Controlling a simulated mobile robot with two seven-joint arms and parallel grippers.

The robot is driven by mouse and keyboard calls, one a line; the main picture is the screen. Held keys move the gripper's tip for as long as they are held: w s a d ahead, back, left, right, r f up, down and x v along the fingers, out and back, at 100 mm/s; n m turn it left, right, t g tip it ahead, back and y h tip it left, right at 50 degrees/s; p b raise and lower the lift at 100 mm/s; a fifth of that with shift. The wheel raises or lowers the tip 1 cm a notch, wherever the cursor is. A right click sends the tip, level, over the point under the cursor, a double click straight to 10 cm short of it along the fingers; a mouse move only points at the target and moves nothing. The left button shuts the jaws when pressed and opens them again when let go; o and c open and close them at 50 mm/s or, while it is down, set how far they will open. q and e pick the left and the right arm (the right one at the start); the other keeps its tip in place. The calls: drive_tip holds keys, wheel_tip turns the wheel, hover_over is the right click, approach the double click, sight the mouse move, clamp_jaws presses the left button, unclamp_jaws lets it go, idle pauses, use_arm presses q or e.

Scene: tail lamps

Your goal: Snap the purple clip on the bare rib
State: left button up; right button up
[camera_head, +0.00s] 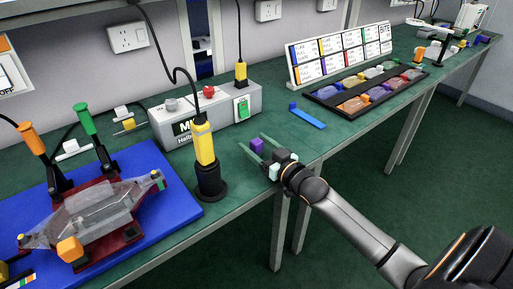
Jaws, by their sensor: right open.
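The purple clip (257,145) is on the green bench, between the spread fingers of my right gripper (252,142). The gripper is open, one finger on each side of the clip; I cannot tell whether they touch it. A clear lamp housing (95,207) lies in a dark red fixture (122,238) on a blue mat at the left. An orange block (70,248) is at its near side, and small yellow and green pieces are at its ends. Which rib is bare is too small to tell. My left gripper is not in view.
A yellow-handled tool (204,145) stands in a black holder between mat and gripper. Green (84,119) and orange (32,139) clamp handles rise behind the lamp. A grey box (225,110), a blue strip (308,117), a parts tray (373,103) and a label board (340,53) stand behind.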

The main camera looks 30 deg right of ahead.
clamp_jaws()
idle(0.6)
